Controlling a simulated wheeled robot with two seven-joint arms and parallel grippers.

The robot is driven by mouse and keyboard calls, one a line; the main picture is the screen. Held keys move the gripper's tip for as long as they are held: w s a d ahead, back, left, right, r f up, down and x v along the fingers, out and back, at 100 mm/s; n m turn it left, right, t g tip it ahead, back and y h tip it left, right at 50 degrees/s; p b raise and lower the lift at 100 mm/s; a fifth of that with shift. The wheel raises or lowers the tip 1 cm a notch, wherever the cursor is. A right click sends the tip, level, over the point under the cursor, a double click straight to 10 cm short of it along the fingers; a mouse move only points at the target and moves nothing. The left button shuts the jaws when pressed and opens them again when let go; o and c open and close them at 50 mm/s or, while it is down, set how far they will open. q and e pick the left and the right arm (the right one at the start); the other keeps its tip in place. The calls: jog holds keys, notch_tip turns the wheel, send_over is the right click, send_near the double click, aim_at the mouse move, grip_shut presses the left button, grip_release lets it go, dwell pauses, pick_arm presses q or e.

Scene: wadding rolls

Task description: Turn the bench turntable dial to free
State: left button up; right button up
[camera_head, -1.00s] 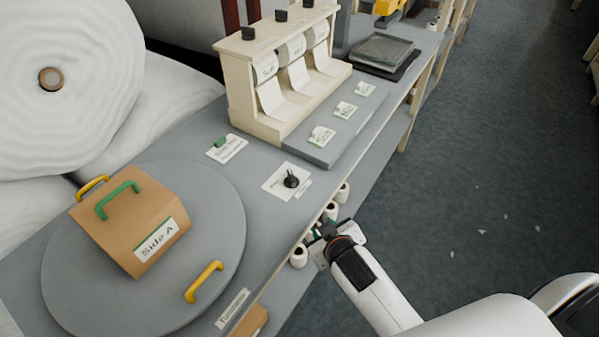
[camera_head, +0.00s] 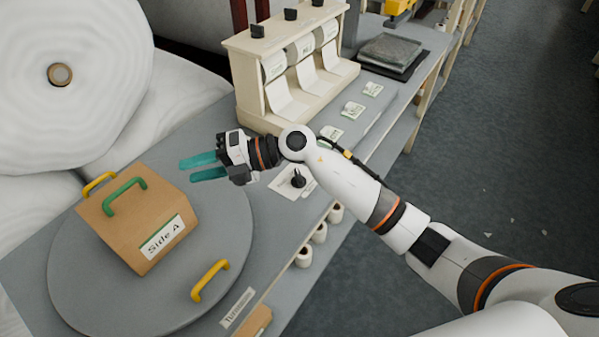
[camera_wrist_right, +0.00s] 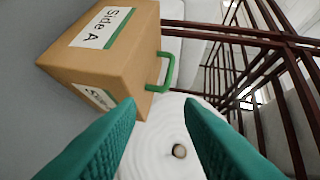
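The black dial (camera_head: 298,179) sits on a white label plate (camera_head: 284,188) on the bench, right of the round grey turntable (camera_head: 215,240). My right forearm passes just above the dial. I cannot read the dial's setting. My right gripper (camera_head: 198,167) is above the bench at the turntable's far right edge, its teal fingers pointing left, apart and empty. The right wrist view also shows the open fingers (camera_wrist_right: 160,125). The brown "Side A" box (camera_head: 150,215) stands on the turntable, and in the right wrist view the box (camera_wrist_right: 105,50) is ahead of the fingers. My left gripper is not in view.
The turntable has a yellow handle (camera_head: 210,280) near its front. A cream roll dispenser (camera_head: 290,75) stands behind the dial. Large white wadding rolls (camera_head: 75,80) fill the back left. Small rolls (camera_head: 304,257) sit below the bench's front edge.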

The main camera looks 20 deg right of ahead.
jog(key=w+d+f+n+g+h, duration=0.2)
jog(key=w+d+f+h, duration=0.1)
jog(key=d+f+h, duration=0.3)
notch_tip(320, 180, up, 3)
jog(key=m+h, duration=0.2)
jog(key=h, duration=0.8)
send_over(299, 176)
jog(key=shift+g, duration=0.3)
notch_tip(299, 176, down, 12)
jog(key=p, duration=0.2)
jog(key=shift+f+p, duration=0.15)
jog(key=shift+p, duration=0.2)
grip_shut()
